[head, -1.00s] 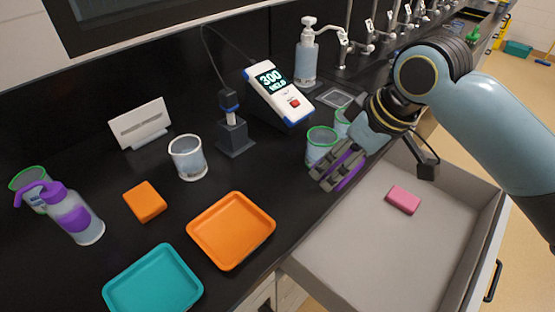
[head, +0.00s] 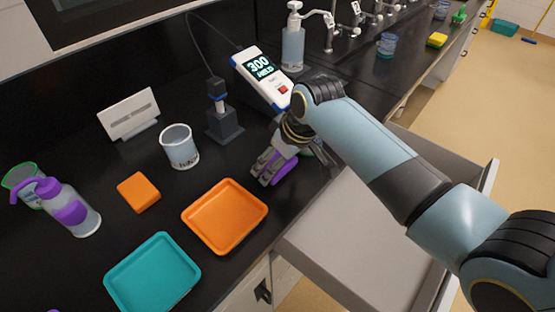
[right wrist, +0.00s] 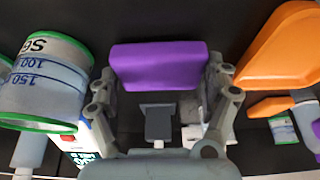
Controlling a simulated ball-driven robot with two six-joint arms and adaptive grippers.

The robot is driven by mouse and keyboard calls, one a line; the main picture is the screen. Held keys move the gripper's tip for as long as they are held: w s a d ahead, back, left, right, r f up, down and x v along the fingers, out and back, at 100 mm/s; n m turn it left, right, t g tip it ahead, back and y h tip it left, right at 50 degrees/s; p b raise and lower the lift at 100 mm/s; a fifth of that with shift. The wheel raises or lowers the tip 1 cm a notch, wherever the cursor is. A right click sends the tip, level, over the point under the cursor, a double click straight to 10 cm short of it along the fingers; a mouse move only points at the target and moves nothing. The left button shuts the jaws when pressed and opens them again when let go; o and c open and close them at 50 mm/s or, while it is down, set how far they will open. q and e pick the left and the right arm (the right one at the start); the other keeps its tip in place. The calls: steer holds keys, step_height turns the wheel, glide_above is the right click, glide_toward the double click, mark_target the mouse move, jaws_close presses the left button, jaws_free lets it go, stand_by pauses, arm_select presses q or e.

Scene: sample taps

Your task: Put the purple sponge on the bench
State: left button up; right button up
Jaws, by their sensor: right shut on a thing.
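The purple sponge (right wrist: 158,65) is held between the two fingers of my right gripper (right wrist: 160,85) in the right wrist view. In the head view, my right gripper (head: 270,168) is low over the black bench (head: 178,192), right of the orange tray and near the front edge. The fingers mostly cover the sponge (head: 284,168) there, with purple strips showing. I cannot tell whether the sponge touches the bench. My left gripper is not in view.
An orange tray (head: 226,215), a teal tray (head: 152,272), an orange block (head: 138,192), a beaker (head: 180,148) and a purple-capped bottle (head: 70,208) stand on the bench. A green-rimmed beaker (right wrist: 45,85) is close to my gripper. The open drawer (head: 335,240) lies below my right arm.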

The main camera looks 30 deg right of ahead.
steer(key=shift+f, duration=0.4)
steer(key=shift+f, duration=0.15)
steer(key=o, duration=0.7)
steer(key=v, duration=1.2)
